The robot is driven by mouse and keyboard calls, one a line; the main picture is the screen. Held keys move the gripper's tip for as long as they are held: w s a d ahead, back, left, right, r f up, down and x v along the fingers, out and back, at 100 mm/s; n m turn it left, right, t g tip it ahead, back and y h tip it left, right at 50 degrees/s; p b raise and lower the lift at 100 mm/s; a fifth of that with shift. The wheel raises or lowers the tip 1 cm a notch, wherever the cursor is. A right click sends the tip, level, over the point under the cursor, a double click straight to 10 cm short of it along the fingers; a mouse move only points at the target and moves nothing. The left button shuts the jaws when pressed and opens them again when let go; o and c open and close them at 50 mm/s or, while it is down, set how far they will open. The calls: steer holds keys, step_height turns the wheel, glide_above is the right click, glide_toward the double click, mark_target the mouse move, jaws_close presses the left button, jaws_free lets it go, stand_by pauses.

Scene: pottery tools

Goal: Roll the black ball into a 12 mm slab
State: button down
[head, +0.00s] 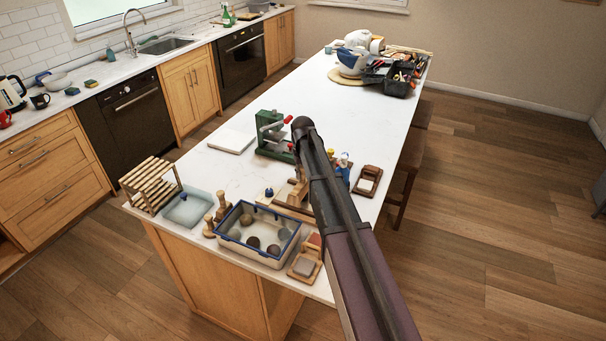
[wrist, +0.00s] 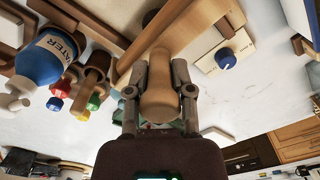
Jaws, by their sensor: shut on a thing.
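My gripper (wrist: 160,92) is shut on a turned wooden tool (wrist: 160,75) with a rounded end, seen nearly end-on in the wrist view. In the head view my own arm hides the gripper. A dark brown, rounded patch (wrist: 150,17) shows beyond the tool beside a long wooden bar (wrist: 165,38); I cannot tell whether it is the black ball. A pale panel with a blue knob (wrist: 226,58) lies to the right of the tool; the knob also shows in the head view (head: 268,192). Several clay balls, some dark (head: 253,242), lie in a blue-rimmed tub (head: 241,252).
A blue water bottle (wrist: 45,62) and tools with coloured ends (wrist: 82,90) stand at left in the wrist view. A green press (head: 270,135), white slab (head: 231,140), slatted rack (head: 150,184) and wooden stamps (head: 222,203) stand around. The white table's middle (head: 345,105) is clear.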

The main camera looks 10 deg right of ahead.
steer(key=shift+d+f, duration=0.1)
steer(key=shift+s+d, duration=0.25)
steer(key=shift+s, duration=0.05)
